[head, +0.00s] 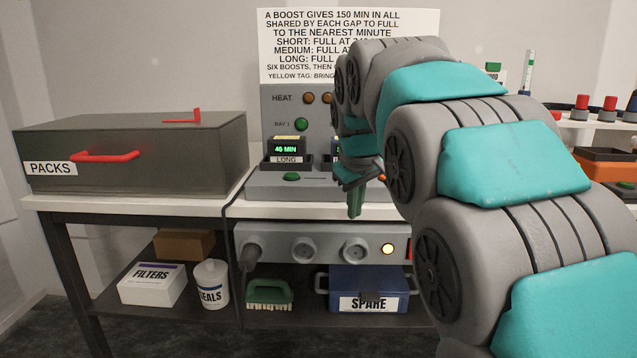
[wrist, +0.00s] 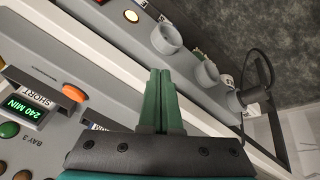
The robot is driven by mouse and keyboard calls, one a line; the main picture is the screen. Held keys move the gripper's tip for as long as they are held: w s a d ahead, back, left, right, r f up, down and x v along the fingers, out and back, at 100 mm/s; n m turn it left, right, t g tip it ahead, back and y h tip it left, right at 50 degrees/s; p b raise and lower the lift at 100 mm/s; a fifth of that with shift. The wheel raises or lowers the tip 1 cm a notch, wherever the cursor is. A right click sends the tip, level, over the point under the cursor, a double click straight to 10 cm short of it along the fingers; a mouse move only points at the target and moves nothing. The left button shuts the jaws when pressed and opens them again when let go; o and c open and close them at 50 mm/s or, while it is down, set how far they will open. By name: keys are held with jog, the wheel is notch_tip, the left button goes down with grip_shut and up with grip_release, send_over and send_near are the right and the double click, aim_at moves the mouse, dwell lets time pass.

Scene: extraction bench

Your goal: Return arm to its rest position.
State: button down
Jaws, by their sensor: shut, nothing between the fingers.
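My gripper (head: 356,202) hangs at the end of my arm in front of the bench, by its front edge and above the knob panel (head: 320,246). In the wrist view its green fingers (wrist: 160,85) are together with nothing between them. My grey and teal arm fills the right half of the head view and hides much of the charging station (head: 290,186) behind it. A pack reading 46 MIN and labelled LONG (head: 287,146) sits in the left bay. A display reading 240 MIN, marked SHORT (wrist: 22,107), shows in the wrist view near BAY 3.
A dark PACKS box (head: 200,150) with red handles stands on the bench at left. The lower shelf holds a FILTERS box (head: 152,283), a white SEALS tub (head: 211,284), a green brush (head: 268,292) and a blue SPARE case (head: 368,288). An orange bin (head: 605,169) stands at right.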

jog(key=s+d+f+m+g, duration=0.2)
jog(key=s+f, duration=0.6)
jog(key=s, duration=0.5)
jog(key=s+d+f+m+g, duration=0.2)
jog(key=s+f, duration=0.6)
jog(key=s, duration=0.5)
jog(key=s+d+f+m+g, duration=0.2)
jog(key=s+f, duration=0.6)
jog(key=s, duration=0.5)
jog(key=shift+s+d+g, duration=0.3)
jog(key=shift+d+g, duration=0.2)
jog(key=shift+d, duration=0.55)
jog(key=shift+f, duration=0.1)
